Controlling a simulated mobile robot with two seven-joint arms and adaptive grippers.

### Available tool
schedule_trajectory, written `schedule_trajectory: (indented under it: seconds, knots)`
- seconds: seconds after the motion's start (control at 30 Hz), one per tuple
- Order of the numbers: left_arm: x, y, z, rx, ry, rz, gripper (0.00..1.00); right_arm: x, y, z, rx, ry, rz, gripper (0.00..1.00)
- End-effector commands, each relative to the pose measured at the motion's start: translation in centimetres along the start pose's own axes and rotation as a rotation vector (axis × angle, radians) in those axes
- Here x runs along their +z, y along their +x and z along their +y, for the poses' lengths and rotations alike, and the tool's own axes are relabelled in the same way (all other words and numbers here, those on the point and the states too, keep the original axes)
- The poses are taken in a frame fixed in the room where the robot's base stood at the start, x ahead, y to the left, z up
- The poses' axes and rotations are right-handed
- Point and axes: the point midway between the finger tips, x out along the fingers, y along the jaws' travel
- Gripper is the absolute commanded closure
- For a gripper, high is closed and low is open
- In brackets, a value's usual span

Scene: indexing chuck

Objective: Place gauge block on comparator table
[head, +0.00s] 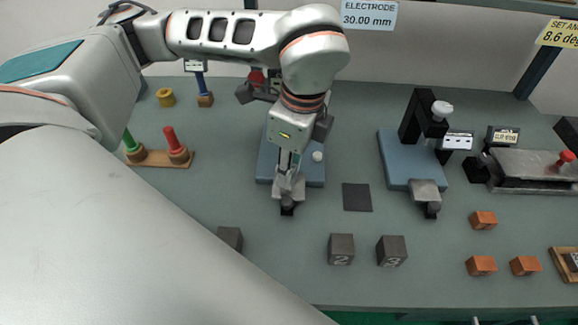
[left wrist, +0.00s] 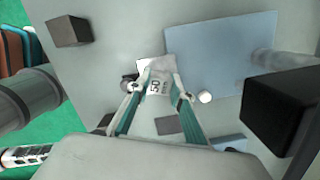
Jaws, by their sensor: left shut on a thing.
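My left gripper (head: 289,190) points down at the front edge of a blue base plate (head: 313,172), left of centre in the head view. In the left wrist view the gripper (left wrist: 163,90) is shut on a small grey block marked "50" (left wrist: 158,87), which I take as the gauge block. A light grey piece with a dark knob (head: 287,210) shows under the fingertips; it looks like the small table at the plate's edge. The fingers hide most of it. I cannot tell whether the block touches it. My right gripper is not in view.
A similar blue-based stand (head: 396,168) with a black post is to the right. Dark numbered blocks (head: 341,249) (head: 391,251) and several copper blocks (head: 483,220) lie in front. A dark square (head: 357,197) lies between the stands. A wooden peg base (head: 160,158) is left.

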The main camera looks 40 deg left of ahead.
Motion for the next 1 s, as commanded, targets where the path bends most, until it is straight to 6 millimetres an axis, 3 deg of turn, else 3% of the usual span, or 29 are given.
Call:
schedule_trajectory:
  seconds: [0.2,0.23,0.27,0.73,1.0]
  knots:
    - [-0.1,0.4,0.0,0.001,0.000,0.000,1.00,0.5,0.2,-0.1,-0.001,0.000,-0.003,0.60]
    - [0.0,0.3,0.0,0.001,0.000,0.000,0.71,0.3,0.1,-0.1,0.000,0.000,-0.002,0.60]
    - [0.0,0.3,0.0,0.001,0.000,0.000,0.63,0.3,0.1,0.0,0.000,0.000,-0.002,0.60]
    - [0.0,-0.5,0.0,-0.002,0.001,0.000,0.61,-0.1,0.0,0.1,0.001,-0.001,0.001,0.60]
    - [0.0,-5.3,-0.1,-0.005,0.000,0.001,0.61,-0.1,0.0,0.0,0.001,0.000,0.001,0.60]
